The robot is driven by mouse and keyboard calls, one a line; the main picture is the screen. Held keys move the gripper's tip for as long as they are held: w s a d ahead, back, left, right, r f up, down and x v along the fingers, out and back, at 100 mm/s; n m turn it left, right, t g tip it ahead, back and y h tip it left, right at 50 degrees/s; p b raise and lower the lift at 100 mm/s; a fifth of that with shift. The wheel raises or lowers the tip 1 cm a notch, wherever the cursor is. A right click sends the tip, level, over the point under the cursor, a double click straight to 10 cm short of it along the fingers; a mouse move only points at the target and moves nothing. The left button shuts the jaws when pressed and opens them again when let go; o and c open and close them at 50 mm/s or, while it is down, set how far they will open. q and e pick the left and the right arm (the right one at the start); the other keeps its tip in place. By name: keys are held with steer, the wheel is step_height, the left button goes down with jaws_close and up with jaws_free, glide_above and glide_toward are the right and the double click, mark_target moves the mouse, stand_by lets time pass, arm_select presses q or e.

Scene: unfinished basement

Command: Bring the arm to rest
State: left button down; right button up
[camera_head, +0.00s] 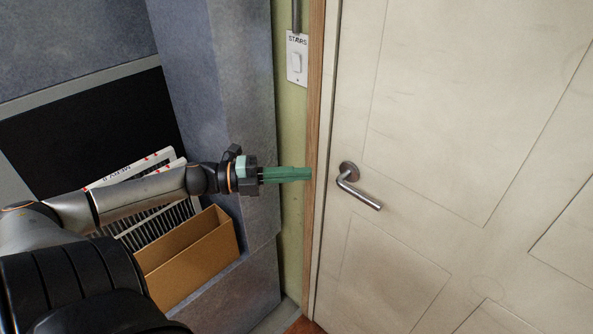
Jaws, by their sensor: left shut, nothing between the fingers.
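My left arm (140,197) comes in from the left and reaches out toward the door frame. My left gripper (308,174) has green fingers that are together, with nothing between them. Its tips appear just left of the wooden door frame (316,130); I cannot tell whether they touch it. The lever handle (360,190) of the white door (450,120) is to the right of the fingertips, apart from them in the picture. My right gripper is not in view.
A light switch (297,60) labelled "STAIRS" is on the green wall strip above my gripper. An open cardboard box (200,265) and a white grille-like panel (150,215) are below and behind my arm. Grey wall panels (245,80) stand behind it.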

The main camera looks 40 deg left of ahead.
arm_select(q)
steer(key=shift+s+a, duration=0.1)
steer(key=shift+a, duration=0.05)
steer(key=s+d+f+n+t+y, duration=0.1)
steer(key=s+f+n+y, duration=0.15)
steer(key=f+n, duration=0.35)
steer(key=s+d+f+n+y, duration=0.1)
steer(key=d+f+n+y, duration=0.1)
steer(key=f+n+y, duration=0.4)
steer(key=s+d+f+n+t+y, duration=0.15)
steer(key=f+n, duration=0.25)
steer(key=f, duration=0.4)
steer(key=s+d+f+n+g, duration=0.3)
steer(key=s+d+f+n, duration=0.1)
steer(key=d, duration=0.3)
steer(key=s+d+f+n+g, duration=0.3)
steer(key=s+d+f+n, duration=0.1)
steer(key=d, duration=0.4)
steer(key=shift+s+f+n+p, duration=0.35)
steer(key=shift+s+f+n, duration=0.05)
steer(key=shift+s+f, duration=0.5)
